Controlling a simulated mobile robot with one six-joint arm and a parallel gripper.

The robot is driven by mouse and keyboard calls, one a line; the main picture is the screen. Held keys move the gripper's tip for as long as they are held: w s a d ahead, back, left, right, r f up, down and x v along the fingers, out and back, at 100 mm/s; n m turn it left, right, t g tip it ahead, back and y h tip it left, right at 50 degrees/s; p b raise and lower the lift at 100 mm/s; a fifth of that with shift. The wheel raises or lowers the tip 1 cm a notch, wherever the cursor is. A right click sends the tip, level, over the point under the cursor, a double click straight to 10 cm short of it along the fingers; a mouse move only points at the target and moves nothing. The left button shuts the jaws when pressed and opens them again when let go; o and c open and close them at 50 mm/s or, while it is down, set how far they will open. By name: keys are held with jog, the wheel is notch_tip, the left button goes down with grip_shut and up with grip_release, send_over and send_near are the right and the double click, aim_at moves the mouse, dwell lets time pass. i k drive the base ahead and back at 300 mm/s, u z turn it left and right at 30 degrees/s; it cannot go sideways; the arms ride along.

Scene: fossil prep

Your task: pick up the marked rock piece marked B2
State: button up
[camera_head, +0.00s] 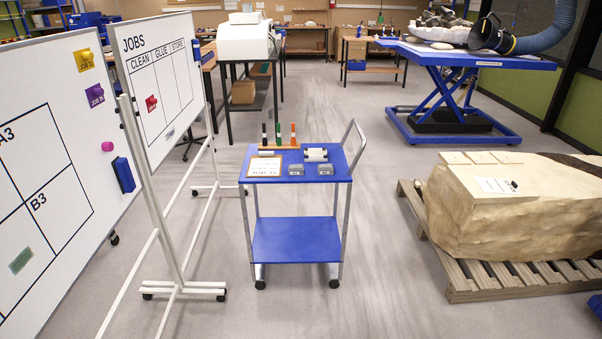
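I cannot make out any piece marked B2 in the head view. Two small grey blocks, a left one (296,170) and a right one (326,170), sit on the top shelf of the blue trolley (267,223). Both have small light patches, too small to read. A large tan rock block (480,222) lies on a wooden pallet (478,291) at the right. Several flat pale slabs (482,158) lie along its back top edge; I see no readable marks on them. My gripper is not in view.
The trolley also carries a clipboard (264,167) and a rack of upright tools (279,148). A grid whiteboard (75,165) and a JOBS board (165,105) stand left. A blue lift table (462,56) stands back right. Floor (385,260) is clear between trolley and pallet.

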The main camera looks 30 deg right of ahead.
aim_at(325, 168)
jog(key=u, duration=0.1)
jog(key=i, duration=1)
jog(key=u, duration=0.1)
jog(key=k, duration=0.95)
jog(key=z, duration=0.15)
jog(key=i, duration=0.7)
jog(key=u, duration=0.05)
